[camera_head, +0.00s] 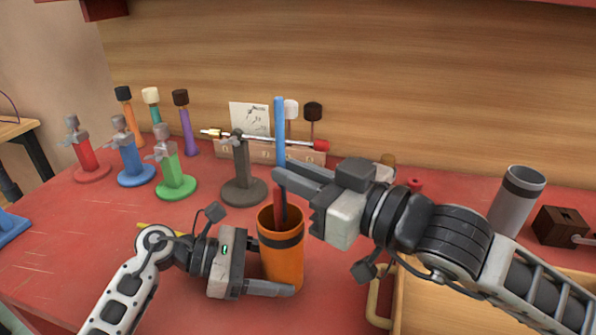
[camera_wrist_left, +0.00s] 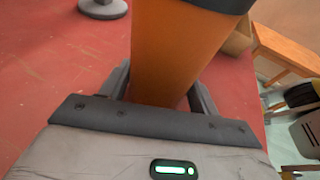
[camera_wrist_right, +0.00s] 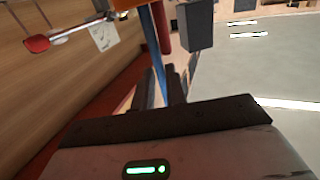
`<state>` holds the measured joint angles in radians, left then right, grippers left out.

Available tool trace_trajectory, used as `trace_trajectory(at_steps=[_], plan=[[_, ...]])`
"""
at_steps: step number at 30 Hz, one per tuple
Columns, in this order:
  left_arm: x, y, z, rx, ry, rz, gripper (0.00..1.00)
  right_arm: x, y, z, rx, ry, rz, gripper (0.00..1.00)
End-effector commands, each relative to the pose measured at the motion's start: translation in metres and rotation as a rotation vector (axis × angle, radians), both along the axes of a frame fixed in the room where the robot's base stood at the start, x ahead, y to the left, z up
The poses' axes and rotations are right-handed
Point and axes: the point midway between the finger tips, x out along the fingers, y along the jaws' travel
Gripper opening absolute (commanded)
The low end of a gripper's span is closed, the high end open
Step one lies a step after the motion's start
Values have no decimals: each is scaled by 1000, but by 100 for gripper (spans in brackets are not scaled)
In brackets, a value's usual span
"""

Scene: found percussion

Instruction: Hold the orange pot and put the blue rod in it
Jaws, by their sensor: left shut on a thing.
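The orange pot (camera_head: 282,262) with a dark band stands upright on the red table; its lower side fills much of the left wrist view (camera_wrist_left: 180,55). My left gripper (camera_head: 280,290) is shut on the pot low down, one finger on each side. The blue rod (camera_head: 279,125) stands nearly upright above the pot's mouth. My right gripper (camera_head: 280,170) is just above the rim, its fingers close about the rod; the rod shows between them in the right wrist view (camera_wrist_right: 160,50). Whether they grip it is unclear. The fingers and pot rim hide the rod's lower end.
A red stick (camera_head: 279,203) shows in the pot's mouth. A dark grey stand (camera_head: 242,180) is close behind the pot. Red (camera_head: 85,158), blue (camera_head: 131,160) and green (camera_head: 171,170) stands are at left. A wooden tray (camera_head: 440,310) and a grey cylinder (camera_head: 515,202) are at right.

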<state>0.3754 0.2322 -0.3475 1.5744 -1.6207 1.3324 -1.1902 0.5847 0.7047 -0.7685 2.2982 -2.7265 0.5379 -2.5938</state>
Motion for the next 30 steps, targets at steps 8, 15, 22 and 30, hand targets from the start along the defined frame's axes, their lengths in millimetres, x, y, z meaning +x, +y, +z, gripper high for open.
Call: trace_trajectory(at_steps=[8, 15, 22, 30], plan=[[0, 0, -1, 1, 1, -1, 49, 0, 0, 0, 0, 0, 0, 34], [0, 0, -1, 1, 1, -1, 49, -10, -13, -1, -3, 1, -2, 34], [0, 0, -1, 1, 1, -1, 49, -36, -42, -1, -4, 2, -1, 34], [0, 0, -1, 1, 1, -1, 49, -49, -57, 0, -1, 1, 0, 34]])
